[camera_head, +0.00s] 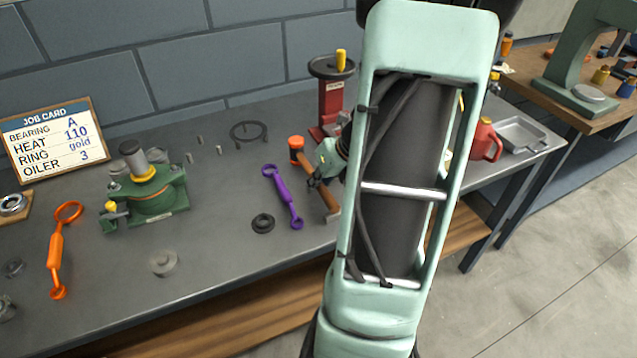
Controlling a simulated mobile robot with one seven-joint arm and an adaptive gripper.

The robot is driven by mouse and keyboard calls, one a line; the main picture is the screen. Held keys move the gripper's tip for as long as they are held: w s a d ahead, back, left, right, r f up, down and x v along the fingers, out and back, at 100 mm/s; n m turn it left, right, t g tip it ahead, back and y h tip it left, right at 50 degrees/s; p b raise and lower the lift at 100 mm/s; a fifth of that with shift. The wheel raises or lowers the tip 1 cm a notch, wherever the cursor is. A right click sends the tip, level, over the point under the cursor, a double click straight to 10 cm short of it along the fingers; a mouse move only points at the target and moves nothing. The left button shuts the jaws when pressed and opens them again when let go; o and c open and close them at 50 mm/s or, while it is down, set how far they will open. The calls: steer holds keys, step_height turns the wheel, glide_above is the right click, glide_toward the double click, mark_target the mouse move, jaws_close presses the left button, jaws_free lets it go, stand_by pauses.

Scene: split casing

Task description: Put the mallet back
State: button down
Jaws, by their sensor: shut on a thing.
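The mallet (326,193) has an orange head and a brown handle. It slants across the middle of the bench, head at the upper left, handle running down to the right. My gripper (314,181) is shut on the mallet's handle, reaching in from the right. The fingers are small and partly dark here. I cannot tell whether the mallet touches the bench. A small grey piece (332,217) shows by the handle's lower end. My arm hides the bench to the right of the gripper.
A purple wrench (283,196) and a dark ring (263,223) lie left of the mallet. A red press (331,105) stands behind it. A green casing (145,195), an orange wrench (57,250) and a job card (54,139) are further left. A red can (486,140) stands right.

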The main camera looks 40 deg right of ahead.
steer(key=shift+f+b, duration=0.3)
steer(key=shift+f, duration=0.05)
steer(key=c, duration=1.8)
jaws_free()
steer(key=shift+c, duration=0.2)
steer(key=shift+o, duration=0.2)
step_height(320, 180, up, 7)
steer(key=p, duration=0.7)
steer(key=shift+r, duration=0.1)
steer(key=v, duration=1.1)
steer(key=shift+s+r, duration=0.25)
steer(key=shift+r, duration=0.1)
